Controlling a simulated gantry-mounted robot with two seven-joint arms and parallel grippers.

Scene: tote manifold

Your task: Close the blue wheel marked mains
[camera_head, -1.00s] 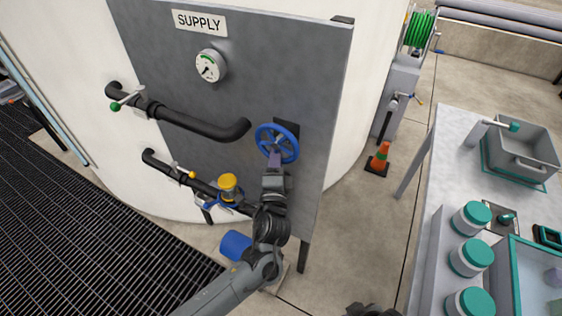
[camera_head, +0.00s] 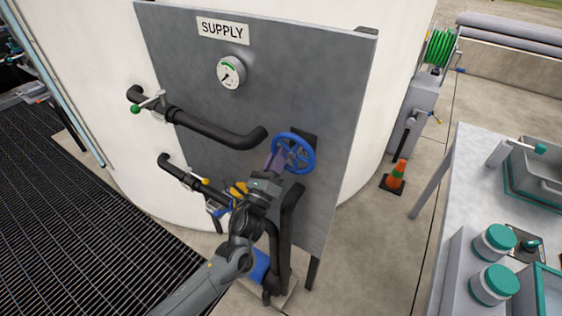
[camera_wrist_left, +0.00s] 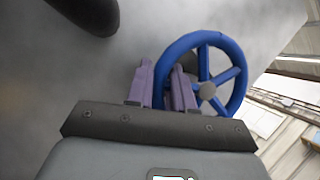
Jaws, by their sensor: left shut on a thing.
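The blue wheel (camera_head: 312,153) is a spoked handwheel on the right part of the grey panel, above a dark vertical pipe. No "mains" mark is readable on it. My left gripper (camera_head: 277,160) reaches it from the lower left and is shut on its rim. In the left wrist view, the purple fingers (camera_wrist_left: 163,86) straddle the left side of the blue rim, and the wheel's grey hub (camera_wrist_left: 207,91) and spokes show to their right. My right gripper is not in view.
The grey panel (camera_head: 200,75) carries a SUPPLY sign (camera_head: 222,30), a round gauge (camera_head: 231,72) and black pipes with small lever valves. A yellow-and-blue fitting (camera_head: 237,190) is partly behind my arm. An orange cone (camera_head: 396,176) and a workbench (camera_head: 468,160) stand to the right.

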